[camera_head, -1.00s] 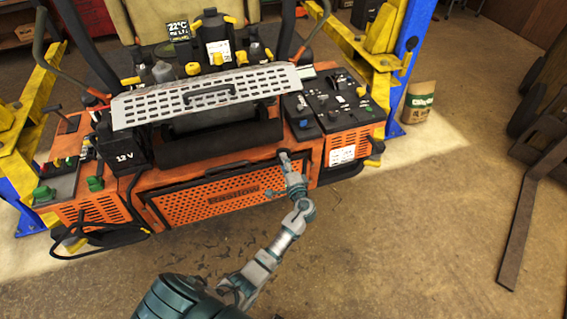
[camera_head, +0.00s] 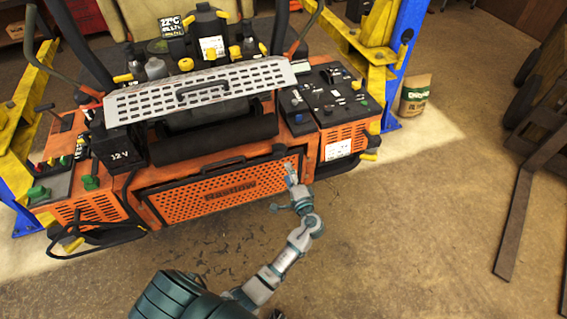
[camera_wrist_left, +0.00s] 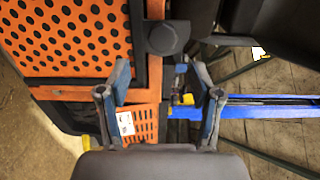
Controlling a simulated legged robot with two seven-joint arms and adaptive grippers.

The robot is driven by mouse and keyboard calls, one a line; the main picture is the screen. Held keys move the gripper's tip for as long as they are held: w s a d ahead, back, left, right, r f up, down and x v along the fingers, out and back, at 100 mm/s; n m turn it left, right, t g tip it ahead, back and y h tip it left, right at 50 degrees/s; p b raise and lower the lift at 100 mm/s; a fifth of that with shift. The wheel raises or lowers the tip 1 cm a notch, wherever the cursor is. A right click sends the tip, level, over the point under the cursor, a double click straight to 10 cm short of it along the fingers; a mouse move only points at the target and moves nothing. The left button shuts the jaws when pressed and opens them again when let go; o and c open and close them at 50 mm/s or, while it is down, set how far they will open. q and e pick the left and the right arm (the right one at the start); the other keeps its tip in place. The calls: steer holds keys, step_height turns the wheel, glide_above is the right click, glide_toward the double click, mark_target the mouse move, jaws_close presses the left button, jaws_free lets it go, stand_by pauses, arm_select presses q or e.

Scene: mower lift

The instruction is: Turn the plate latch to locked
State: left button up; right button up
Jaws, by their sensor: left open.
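The orange perforated plate (camera_head: 215,192) sits in the front of the mower with a black frame around it. In the left wrist view the plate (camera_wrist_left: 65,35) fills the upper left. A dark rounded knob (camera_wrist_left: 164,38), which looks like the plate latch, sits beside its black edge. Whether it is locked I cannot tell. My left gripper (camera_head: 290,168) is by the plate's right end. In the left wrist view the left gripper's fingers (camera_wrist_left: 160,80) are spread with nothing between them, and the knob lies ahead of them, apart. My right gripper is out of view.
A grey slotted cover (camera_head: 205,95) and a black roller lie above the plate. Yellow and blue lift posts (camera_head: 400,65) flank the mower. A paper bag (camera_head: 415,95) stands at the right. The floor in front is open, with a dark lift fork (camera_head: 528,210) far right.

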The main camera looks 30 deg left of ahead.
arm_select(q)
steer(key=v, duration=0.4)
steer(key=shift+d, duration=0.3)
steer(key=shift+a, duration=0.1)
